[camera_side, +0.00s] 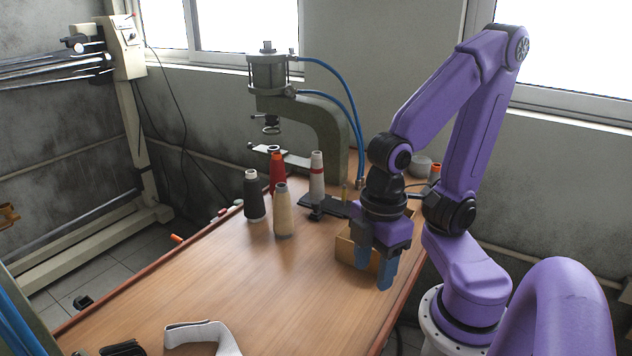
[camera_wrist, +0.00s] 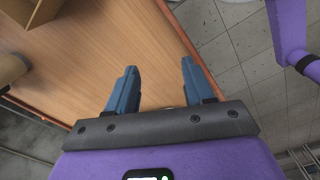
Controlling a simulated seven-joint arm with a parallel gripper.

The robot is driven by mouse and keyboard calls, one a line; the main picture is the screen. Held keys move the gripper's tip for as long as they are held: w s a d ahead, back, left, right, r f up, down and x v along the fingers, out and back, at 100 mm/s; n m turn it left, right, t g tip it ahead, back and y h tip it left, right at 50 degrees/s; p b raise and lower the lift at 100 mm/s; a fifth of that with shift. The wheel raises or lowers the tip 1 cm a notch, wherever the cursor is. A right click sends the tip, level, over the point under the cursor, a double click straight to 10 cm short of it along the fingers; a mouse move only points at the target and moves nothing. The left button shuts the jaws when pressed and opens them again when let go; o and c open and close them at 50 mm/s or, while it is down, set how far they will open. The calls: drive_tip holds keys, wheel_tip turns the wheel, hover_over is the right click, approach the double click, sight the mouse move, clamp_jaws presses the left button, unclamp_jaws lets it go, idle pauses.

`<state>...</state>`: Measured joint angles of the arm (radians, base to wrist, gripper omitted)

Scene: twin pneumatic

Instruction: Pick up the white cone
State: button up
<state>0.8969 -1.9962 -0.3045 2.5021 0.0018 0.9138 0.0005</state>
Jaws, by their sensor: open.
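Several thread cones stand upright in a group on the wooden table, left of my gripper in the side view. One is pale grey-white with a red band (camera_side: 317,180), beside the press. A cream cone (camera_side: 283,212) stands nearer the camera, a dark cone with a white top (camera_side: 254,198) at the left, and a red cone (camera_side: 277,172) behind. My gripper (camera_side: 376,268) points down, open and empty, at the table's right side, apart from the cones. The wrist view shows its blue fingers (camera_wrist: 158,68) spread over the table edge, with no clearly recognisable white cone.
A press (camera_side: 330,118) with blue hoses stands at the back of the table (camera_side: 215,285). An open cardboard box (camera_side: 345,247) is just behind my gripper. A white curved item (camera_side: 203,335) lies at the front. The table's middle is clear.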

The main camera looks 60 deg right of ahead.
drive_tip(key=shift+o, duration=1.4)
drive_tip(key=n+t+h, duration=0.5)
drive_tip(key=n+h, duration=0.5)
drive_tip(key=h, duration=0.3)
approach(318, 164)
drive_tip(key=x, duration=1.3)
drive_tip(key=shift+w+d+f, duration=0.1)
drive_tip(key=shift+w+f, duration=0.15)
drive_tip(key=shift+w, duration=0.15)
